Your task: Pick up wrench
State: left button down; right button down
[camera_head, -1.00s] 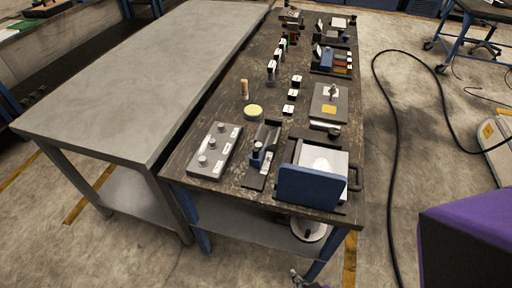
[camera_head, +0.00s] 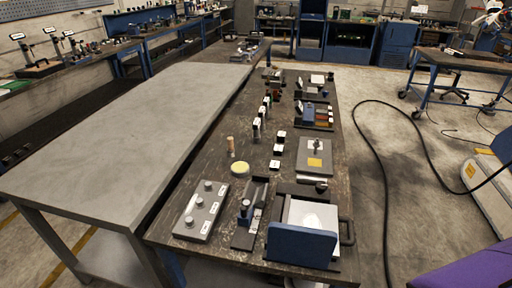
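I cannot make out a wrench for certain in the head view. The dark work table (camera_head: 190,165) holds many small tools and parts, most of them too small to tell apart. Neither of my grippers shows clearly in this view.
A bare grey table (camera_head: 110,140) stands along the left of the dark table. A grey plate with knobs (camera_head: 201,211), a blue-fronted device (camera_head: 302,243), a yellow-topped round tin (camera_head: 240,169) and a grey plate with a yellow label (camera_head: 315,150) sit on the dark table. A black cable (camera_head: 375,165) lies on the floor at right.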

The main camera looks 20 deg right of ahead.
aim_at(261, 114)
jog(key=k+l, duration=0.1)
jog(key=l, duration=0.25)
jog(key=k+l, duration=0.15)
jog(key=l, duration=0.15)
jog(key=k+l, duration=0.1)
jog(key=l, duration=0.25)
jog(key=k+l+u, duration=0.1)
jog(key=l, duration=0.25)
jog(key=k+l, duration=0.1)
jog(key=l, duration=0.25)
jog(key=l+u, duration=0.1)
jog(key=l, duration=0.25)
jog(key=k+l, duration=0.15)
jog(key=l, duration=0.15)
jog(key=l+u, duration=0.2)
jog(key=l, duration=0.9)
jog(key=i+l, duration=0.15)
jog(key=l, duration=0.2)
jog(key=i+l+u, duration=0.1)
jog(key=l, duration=0.25)
jog(key=i+l, duration=0.25)
jog(key=l+u, duration=0.05)
jog(key=l, duration=0.05)
